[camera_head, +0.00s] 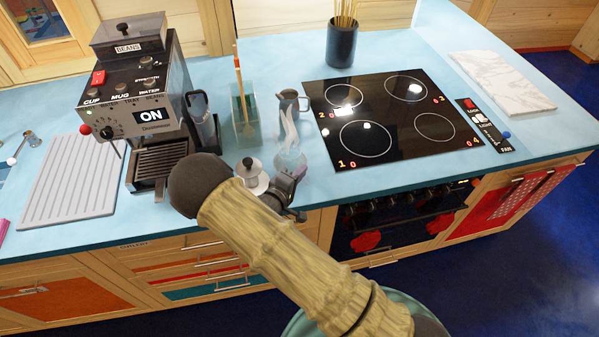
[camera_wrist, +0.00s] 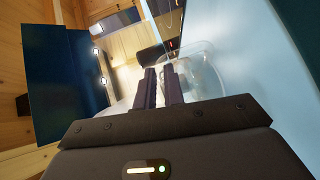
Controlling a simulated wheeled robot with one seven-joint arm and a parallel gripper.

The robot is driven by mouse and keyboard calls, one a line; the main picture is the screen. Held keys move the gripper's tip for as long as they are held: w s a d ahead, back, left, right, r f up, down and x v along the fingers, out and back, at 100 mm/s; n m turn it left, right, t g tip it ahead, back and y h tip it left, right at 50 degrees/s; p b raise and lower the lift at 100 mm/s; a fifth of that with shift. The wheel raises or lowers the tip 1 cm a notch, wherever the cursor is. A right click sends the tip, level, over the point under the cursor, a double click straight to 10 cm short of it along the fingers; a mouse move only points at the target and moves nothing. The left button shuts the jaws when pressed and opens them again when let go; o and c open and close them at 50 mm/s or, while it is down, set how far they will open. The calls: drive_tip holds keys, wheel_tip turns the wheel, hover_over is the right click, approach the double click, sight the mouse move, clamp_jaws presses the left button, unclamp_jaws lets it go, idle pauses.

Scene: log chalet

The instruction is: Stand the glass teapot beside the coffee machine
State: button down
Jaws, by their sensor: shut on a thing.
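The glass teapot (camera_head: 290,158) is clear and hard to make out in the head view, at the counter's front, left of the hob. My gripper (camera_head: 290,184) is at its near side, partly hidden by my arm. In the wrist view my gripper (camera_wrist: 164,85) has its dark fingers close together, with the teapot's clear glass (camera_wrist: 205,72) just beyond them. It is shut on the teapot; the exact part held is unclear. I cannot tell whether the teapot touches the counter. The coffee machine (camera_head: 143,85), dark and marked "ON", stands to the left on the counter.
A white lidded pot (camera_head: 252,180) stands just left of the teapot. Behind are a clear holder (camera_head: 245,115) with a stick and a grey jug (camera_head: 290,103). The black hob (camera_head: 380,120) lies right. A ribbed drainboard (camera_head: 68,178) lies left of the machine.

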drive_tip(key=c, duration=1.8)
unclamp_jaws()
drive_tip(key=shift+f, duration=0.1)
drive_tip(key=shift+c, duration=0.2)
drive_tip(key=o, duration=0.3)
drive_tip(key=shift+o, duration=0.2)
drive_tip(key=shift+w, duration=0.15)
drive_tip(key=shift+a, duration=0.15)
drive_tip(key=shift+s+a+r+b, duration=0.2)
drive_tip(key=shift+s+b, duration=0.1)
drive_tip(key=shift+s, duration=0.4)
drive_tip(key=b+v, duration=0.2)
drive_tip(key=v, duration=0.8)
drive_tip(key=shift+s, duration=0.35)
